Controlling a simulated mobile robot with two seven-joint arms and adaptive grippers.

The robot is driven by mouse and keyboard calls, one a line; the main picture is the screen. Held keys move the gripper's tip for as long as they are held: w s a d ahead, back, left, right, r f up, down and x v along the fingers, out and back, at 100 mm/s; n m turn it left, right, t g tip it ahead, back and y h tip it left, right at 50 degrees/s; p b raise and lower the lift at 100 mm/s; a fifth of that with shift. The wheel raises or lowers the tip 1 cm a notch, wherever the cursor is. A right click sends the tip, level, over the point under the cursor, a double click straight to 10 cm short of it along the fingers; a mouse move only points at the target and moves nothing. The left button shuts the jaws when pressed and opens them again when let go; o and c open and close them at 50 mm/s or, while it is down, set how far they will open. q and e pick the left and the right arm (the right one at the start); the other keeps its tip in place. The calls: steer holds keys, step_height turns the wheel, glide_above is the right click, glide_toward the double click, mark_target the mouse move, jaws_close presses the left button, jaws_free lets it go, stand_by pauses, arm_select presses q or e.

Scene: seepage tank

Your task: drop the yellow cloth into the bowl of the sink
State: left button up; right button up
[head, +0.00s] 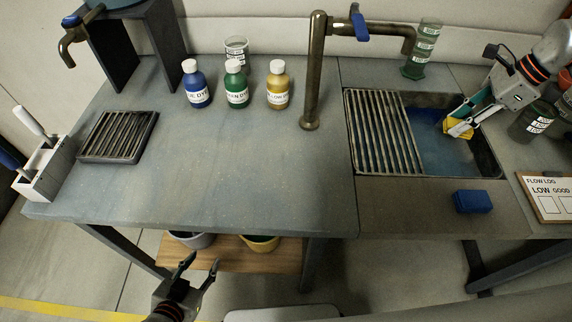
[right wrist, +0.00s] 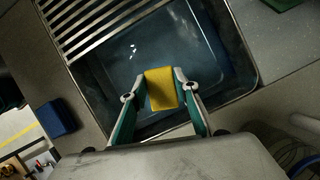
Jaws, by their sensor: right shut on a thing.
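The yellow cloth (head: 459,128) is held between the fingertips of my right gripper (head: 463,121), which is shut on it. The cloth also shows in the right wrist view (right wrist: 160,88), between the two fingers of the gripper (right wrist: 161,90). The gripper and cloth are over the open right part of the sink (head: 496,158), whose bowl looks bluish inside. How high the cloth is above the bowl's floor I cannot tell. My left gripper (head: 201,272) is open and empty, low in front of the bench.
A slatted rack (head: 383,135) covers the sink's left part. A brass tap (head: 313,80) stands left of the sink. A blue block (head: 473,201) lies in front of it, and a flow log board (head: 548,196) at right. Dye bottles (head: 236,88) stand at the back. The bench's middle is clear.

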steer(key=o, duration=1)
steer(key=shift+f, duration=0.1)
steer(key=shift+o, duration=0.2)
steer(key=v, duration=1.2)
steer(key=shift+d, duration=0.1)
